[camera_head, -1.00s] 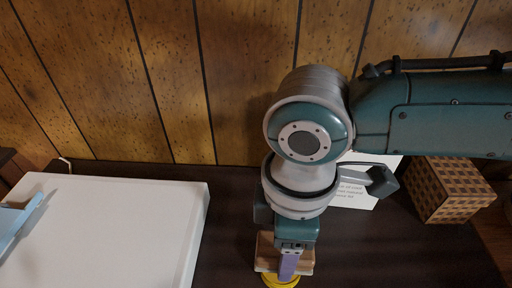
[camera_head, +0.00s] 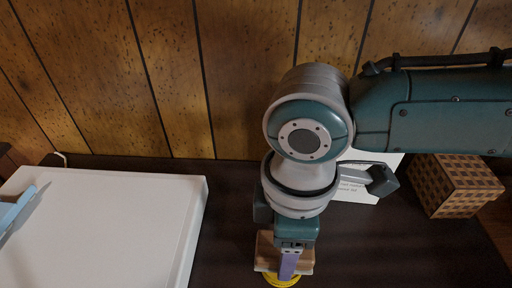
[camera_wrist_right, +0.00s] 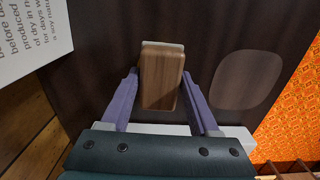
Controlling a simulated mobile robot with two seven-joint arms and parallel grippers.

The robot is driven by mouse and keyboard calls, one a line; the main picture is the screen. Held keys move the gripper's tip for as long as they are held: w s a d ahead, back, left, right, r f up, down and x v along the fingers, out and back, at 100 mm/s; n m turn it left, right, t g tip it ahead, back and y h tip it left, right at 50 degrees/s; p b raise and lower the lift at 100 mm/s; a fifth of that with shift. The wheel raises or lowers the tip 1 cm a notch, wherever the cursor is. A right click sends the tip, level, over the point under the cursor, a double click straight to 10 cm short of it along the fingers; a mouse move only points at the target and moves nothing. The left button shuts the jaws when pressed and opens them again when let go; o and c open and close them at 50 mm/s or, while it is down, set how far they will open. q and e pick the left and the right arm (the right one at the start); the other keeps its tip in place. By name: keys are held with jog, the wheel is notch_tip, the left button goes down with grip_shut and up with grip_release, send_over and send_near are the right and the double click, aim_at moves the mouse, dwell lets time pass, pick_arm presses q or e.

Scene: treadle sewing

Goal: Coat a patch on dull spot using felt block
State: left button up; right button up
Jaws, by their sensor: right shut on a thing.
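My right gripper (camera_head: 287,262) comes down from above and is shut on the felt block (camera_head: 267,250), which shows its wooden back. In the right wrist view the block (camera_wrist_right: 161,78) sits between the two purple fingers of the gripper (camera_wrist_right: 160,95), with a thin pale layer at its far edge. A yellow round thing (camera_head: 282,281) shows just below the block in the head view; whether they touch is unclear. A paler oval, the dull spot (camera_wrist_right: 247,80), lies on the dark tabletop to the right of the gripper in the wrist view. My left gripper is not seen.
A white slab (camera_head: 110,220) lies at the left, with a light blue thing (camera_head: 14,214) at its edge. A printed card (camera_head: 360,190) stands behind my right arm. A checkered wooden box (camera_head: 452,187) is at the right. The dark tabletop (camera_head: 400,250) is clear at front right.

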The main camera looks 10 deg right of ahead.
pick_arm(q)
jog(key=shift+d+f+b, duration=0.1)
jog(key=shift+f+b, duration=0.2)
jog(key=shift+b, duration=0.05)
pick_arm(e)
jog(key=shift+f, duration=0.45)
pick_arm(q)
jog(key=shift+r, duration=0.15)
pick_arm(e)
jog(key=shift+d+f, duration=0.1)
jog(key=shift+f, duration=0.05)
dwell(1.0)
notch_tip(320, 180, up, 3)
jog(key=p, duration=0.3)
notch_tip(320, 180, up, 4)
jog(key=p, duration=0.5)
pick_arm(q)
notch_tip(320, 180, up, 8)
